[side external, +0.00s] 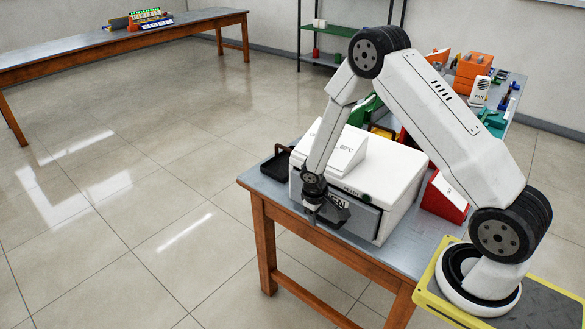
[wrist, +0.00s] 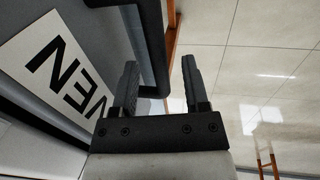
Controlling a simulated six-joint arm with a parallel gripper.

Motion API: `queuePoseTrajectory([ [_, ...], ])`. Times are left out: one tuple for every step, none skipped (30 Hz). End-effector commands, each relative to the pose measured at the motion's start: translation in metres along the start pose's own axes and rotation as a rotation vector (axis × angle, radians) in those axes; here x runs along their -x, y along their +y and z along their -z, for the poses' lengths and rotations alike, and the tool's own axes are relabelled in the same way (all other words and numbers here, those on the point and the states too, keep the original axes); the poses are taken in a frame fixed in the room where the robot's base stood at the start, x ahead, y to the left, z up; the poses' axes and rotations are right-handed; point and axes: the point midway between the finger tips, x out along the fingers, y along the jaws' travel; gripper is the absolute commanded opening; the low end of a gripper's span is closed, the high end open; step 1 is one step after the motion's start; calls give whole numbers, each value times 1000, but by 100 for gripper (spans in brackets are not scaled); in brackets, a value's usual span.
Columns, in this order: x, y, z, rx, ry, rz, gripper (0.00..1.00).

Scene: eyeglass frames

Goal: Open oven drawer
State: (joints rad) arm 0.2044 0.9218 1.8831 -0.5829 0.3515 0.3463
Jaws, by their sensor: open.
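The white oven (side external: 400,172) stands on the metal-topped table. Its grey drawer front (side external: 362,217) carries an OVEN label (side external: 338,203), part hidden by my gripper; the drawer looks shut. In the wrist view the label (wrist: 58,62) and grey front fill the left side. A black handle (wrist: 152,40) stands out from the front. My gripper (wrist: 159,62) is open, and the handle bar appears between its two fingers in that picture. I cannot tell whether they touch it. In the side view my gripper (side external: 325,212) is close in front of the drawer.
A black tray (side external: 272,171) lies left of the oven near the table edge (side external: 250,183). A red block with a white sloped face (side external: 441,200) stands to the right. Orange and green items (side external: 474,68) stand behind. The floor (side external: 160,180) in front is clear.

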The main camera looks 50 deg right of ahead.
Motion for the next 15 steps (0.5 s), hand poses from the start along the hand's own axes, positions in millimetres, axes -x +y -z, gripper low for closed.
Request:
queuePoseTrajectory([
  [0,0,0,0,0,0,58],
  [-1,0,0,0,0,0,58],
  [-1,0,0,0,0,0,58],
  [-1,0,0,0,0,0,58],
  [-1,0,0,0,0,0,58],
  [0,0,0,0,0,0,58],
  [0,0,0,0,0,0,58],
  [0,0,0,0,0,0,52],
  [0,0,0,0,0,0,39],
  [0,0,0,0,0,0,30],
  [0,0,0,0,0,0,20],
  [0,0,0,0,0,0,8],
  [0,0,0,0,0,0,0],
  [0,0,0,0,0,0,0],
  [0,0,0,0,0,0,0],
])
